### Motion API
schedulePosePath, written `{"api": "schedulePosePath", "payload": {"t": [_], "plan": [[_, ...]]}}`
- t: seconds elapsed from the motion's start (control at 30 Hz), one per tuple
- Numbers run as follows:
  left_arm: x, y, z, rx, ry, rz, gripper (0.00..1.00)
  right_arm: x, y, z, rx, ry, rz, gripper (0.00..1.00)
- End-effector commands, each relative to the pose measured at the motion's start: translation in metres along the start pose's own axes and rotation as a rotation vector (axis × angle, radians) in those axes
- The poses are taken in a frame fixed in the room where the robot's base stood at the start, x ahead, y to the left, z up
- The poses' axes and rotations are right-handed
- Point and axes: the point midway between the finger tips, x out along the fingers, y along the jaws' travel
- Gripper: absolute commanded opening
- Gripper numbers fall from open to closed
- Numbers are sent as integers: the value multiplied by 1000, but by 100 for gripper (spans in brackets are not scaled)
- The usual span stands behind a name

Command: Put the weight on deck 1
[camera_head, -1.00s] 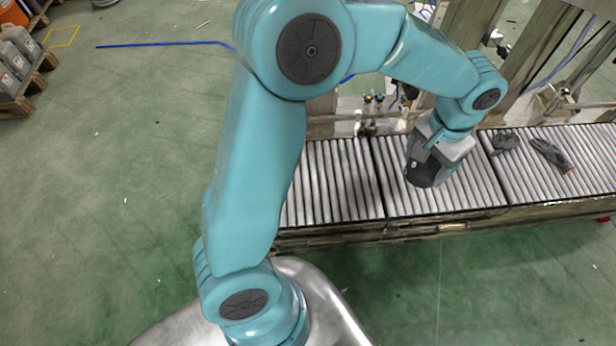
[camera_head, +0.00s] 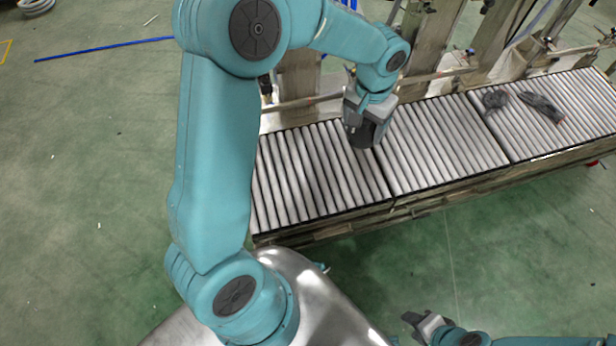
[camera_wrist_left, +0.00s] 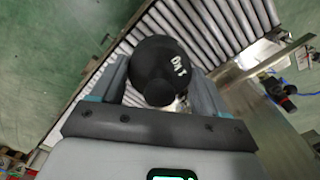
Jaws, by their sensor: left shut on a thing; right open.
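My left gripper (camera_head: 367,122) is shut on a dark round weight (camera_head: 363,137). In the left wrist view the black weight (camera_wrist_left: 172,60) sits between the two fingers and carries white lettering. In the head view the weight appears over the seam between the left roller section (camera_head: 312,178) and the middle roller section (camera_head: 440,145). I cannot tell whether it touches the rollers, and no deck number can be read. My right gripper (camera_head: 424,326) is open and empty at the bottom edge, in front of the conveyor.
Two dark items, one a lump (camera_head: 495,99) and one longer (camera_head: 541,106), lie on the right roller section (camera_head: 583,95). Posts and a rail stand behind the conveyor. The left section is clear. Green floor (camera_head: 90,190) lies open at left.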

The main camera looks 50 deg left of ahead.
Motion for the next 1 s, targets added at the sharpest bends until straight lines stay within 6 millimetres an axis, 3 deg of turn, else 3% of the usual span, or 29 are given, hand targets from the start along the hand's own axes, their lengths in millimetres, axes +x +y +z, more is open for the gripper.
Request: {"api": "schedulePosePath", "payload": {"t": [0.03, 0.3, 0.5, 0.77, 1.0], "plan": [[29, -9, -2, -20, 0, 0, 0, 21, 8, 0, 0, 0, 0, 43], [115, -55, -3, -108, 1, -2, 0, 71, 26, -2, 0, 0, 0, 43], [153, -80, 0, -152, 3, -3, 0, 93, 34, -2, 0, 0, 0, 43], [180, -92, 2, -169, 1, -4, 0, 103, 37, -2, 0, 0, 0, 43], [238, -94, 3, -168, -1, -3, 0, 118, 43, -2, 0, 0, 0, 43]]}}
